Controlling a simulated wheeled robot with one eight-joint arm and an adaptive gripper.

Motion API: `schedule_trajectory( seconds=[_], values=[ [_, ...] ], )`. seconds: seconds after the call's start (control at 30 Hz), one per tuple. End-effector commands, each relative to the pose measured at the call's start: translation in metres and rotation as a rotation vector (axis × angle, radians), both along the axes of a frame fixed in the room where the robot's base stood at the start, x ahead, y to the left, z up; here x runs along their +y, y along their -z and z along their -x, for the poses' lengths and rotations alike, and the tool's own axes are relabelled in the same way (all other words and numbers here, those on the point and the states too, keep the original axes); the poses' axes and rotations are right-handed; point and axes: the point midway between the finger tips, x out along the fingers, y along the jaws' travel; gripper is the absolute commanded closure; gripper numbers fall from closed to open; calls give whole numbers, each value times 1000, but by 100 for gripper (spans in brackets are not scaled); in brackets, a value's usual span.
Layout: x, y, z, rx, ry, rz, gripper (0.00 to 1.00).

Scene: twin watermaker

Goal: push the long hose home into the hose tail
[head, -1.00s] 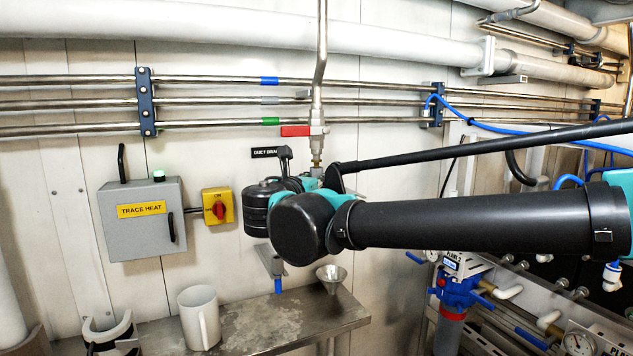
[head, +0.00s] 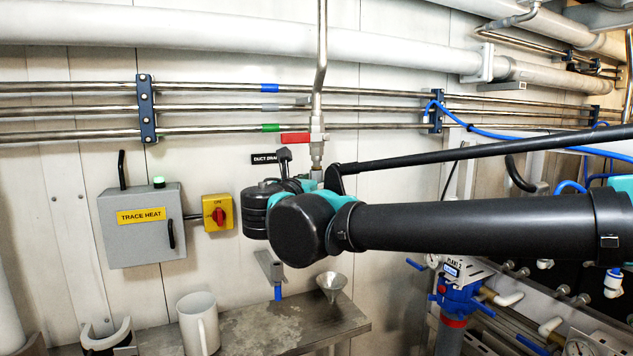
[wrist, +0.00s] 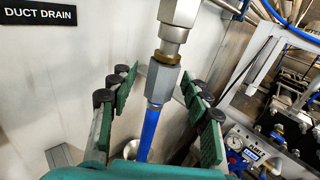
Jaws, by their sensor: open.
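In the wrist view the long blue hose (wrist: 148,135) hangs from the grey hose tail (wrist: 162,82) under the brass and steel drain fitting. Its top end meets the tail's lower end; I cannot tell how deep it sits. My gripper (wrist: 163,108) is open, with green-padded fingers on both sides of the hose and tail, apart from them. In the head view my wrist hides the gripper and the hose tail. The drain pipe (head: 321,60) with its red-handled valve (head: 296,138) comes down behind my wrist.
A steel shelf (head: 262,328) below holds a white mug (head: 199,322) and a metal funnel (head: 331,286). The TRACE HEAT box (head: 142,230) and yellow switch (head: 217,212) are on the wall at left.

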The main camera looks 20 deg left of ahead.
Motion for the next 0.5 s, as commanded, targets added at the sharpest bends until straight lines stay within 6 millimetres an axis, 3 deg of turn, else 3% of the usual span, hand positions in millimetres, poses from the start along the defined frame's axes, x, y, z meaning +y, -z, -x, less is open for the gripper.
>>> schedule_trajectory(
  seconds=[0.17,0.5],
  values=[
    [-1,0,24,0,-4,0,52],
    [-8,0,91,0,-4,0,52]
  ],
)
